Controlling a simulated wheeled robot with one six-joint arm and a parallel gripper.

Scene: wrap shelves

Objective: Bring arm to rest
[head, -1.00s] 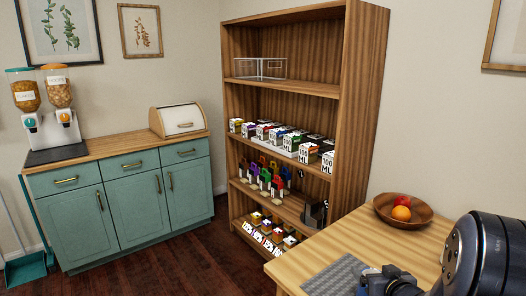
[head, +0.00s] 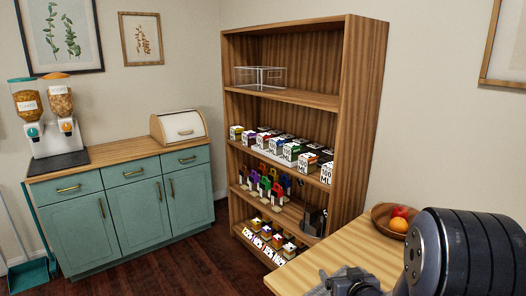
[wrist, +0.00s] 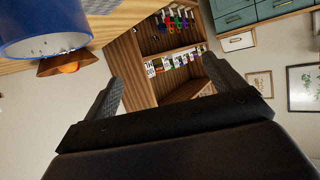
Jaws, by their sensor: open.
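My arm shows at the lower right of the head view, above the wooden table (head: 318,262). My gripper (wrist: 172,85) shows in the wrist view with its two grey fingers spread wide apart. Nothing is between the fingers. The wrist view is turned over, and the shelf unit appears beyond the fingers at a distance. In the head view the fingertips are not clear.
A wooden shelf unit (head: 355,120) holds rows of small boxes (head: 292,150), coloured items (head: 268,187) and a clear bin (head: 260,77). A fruit bowl (head: 382,218) is beside my arm. Teal cabinets (head: 137,214) stand left. Open floor lies between.

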